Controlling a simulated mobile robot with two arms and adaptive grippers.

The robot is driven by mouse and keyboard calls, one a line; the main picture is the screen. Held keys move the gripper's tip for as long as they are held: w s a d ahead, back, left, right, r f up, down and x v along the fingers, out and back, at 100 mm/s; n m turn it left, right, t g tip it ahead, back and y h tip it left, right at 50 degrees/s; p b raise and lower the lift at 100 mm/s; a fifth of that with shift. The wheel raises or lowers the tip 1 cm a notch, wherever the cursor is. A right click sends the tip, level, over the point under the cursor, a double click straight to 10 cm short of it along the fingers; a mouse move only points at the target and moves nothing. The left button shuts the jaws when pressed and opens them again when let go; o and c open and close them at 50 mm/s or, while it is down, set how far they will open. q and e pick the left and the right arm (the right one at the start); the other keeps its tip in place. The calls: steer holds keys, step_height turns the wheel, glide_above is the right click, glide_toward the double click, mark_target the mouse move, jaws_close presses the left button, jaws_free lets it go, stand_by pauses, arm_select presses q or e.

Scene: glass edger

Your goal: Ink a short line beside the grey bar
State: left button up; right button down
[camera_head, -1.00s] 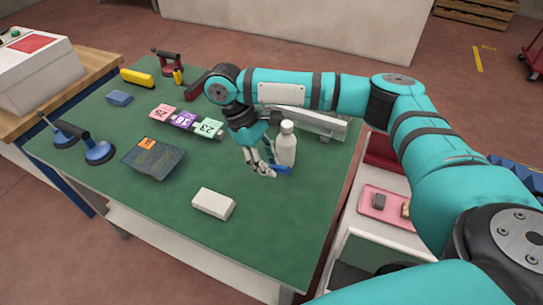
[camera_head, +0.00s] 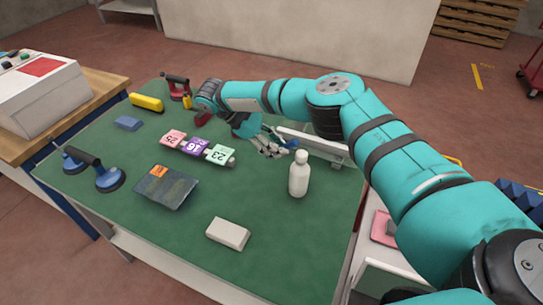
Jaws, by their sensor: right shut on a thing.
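A long light grey bar (camera_head: 318,146) stands on the green table near its right edge. My right gripper (camera_head: 282,151) is at the left end of the bar, shut on a slim blue marker (camera_head: 291,144). Most of the marker is hidden by the fingers, and I cannot tell whether its tip touches the table or the bar. My right arm passes over the far part of the table and partly covers what lies behind it. My left gripper is not in view.
A white bottle (camera_head: 299,176) stands just in front of the gripper. A white block (camera_head: 228,233), a dark plate (camera_head: 166,187), numbered tags (camera_head: 196,147) and blue suction cups (camera_head: 108,178) lie on the table.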

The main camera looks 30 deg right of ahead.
steer(key=w+d+f+n+t+h+p, duration=0.2)
steer(key=w+d+n+t+h, duration=0.2)
steer(key=w+d+n+t, duration=0.45)
steer(key=s+d+r+n+t+p, duration=0.15)
steer(key=d+r, duration=0.25)
steer(key=d, duration=0.4)
steer(key=s+d+r+n+t, duration=0.1)
steer(key=d+r+n+t, duration=0.15)
steer(key=d, duration=0.65)
steer(key=f+b, duration=0.4)
steer(key=b, duration=0.1)
steer(key=shift+w+a+f, duration=0.15)
steer(key=shift+w+f, duration=0.05)
